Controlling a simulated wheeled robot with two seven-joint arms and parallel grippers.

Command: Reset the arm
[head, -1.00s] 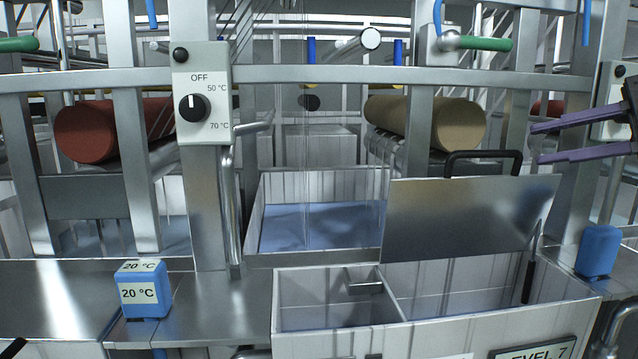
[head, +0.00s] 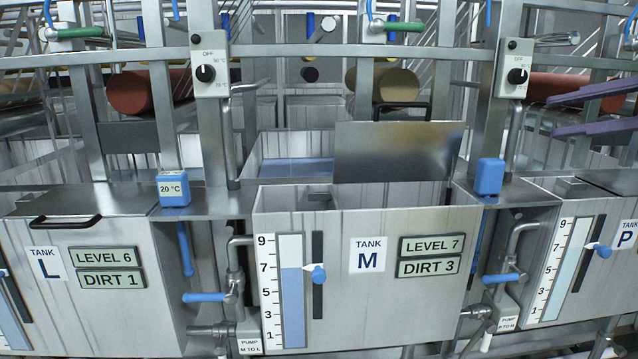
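My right gripper (head: 597,111) comes in at the right edge in the head view. Its two purple fingers point left, one above the other, with a clear gap between them and nothing held. It is in front of the frame at the right, above tank P (head: 628,235) in the picture. My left gripper does not show.
Tank M (head: 330,229) stands in the middle with its lid (head: 396,152) raised; its labels read level 7 and dirt 3. Tank L (head: 90,210), at left, has its lid down. Temperature knobs (head: 205,73) sit on the posts. Blue-handled valves (head: 500,278) are between the tanks.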

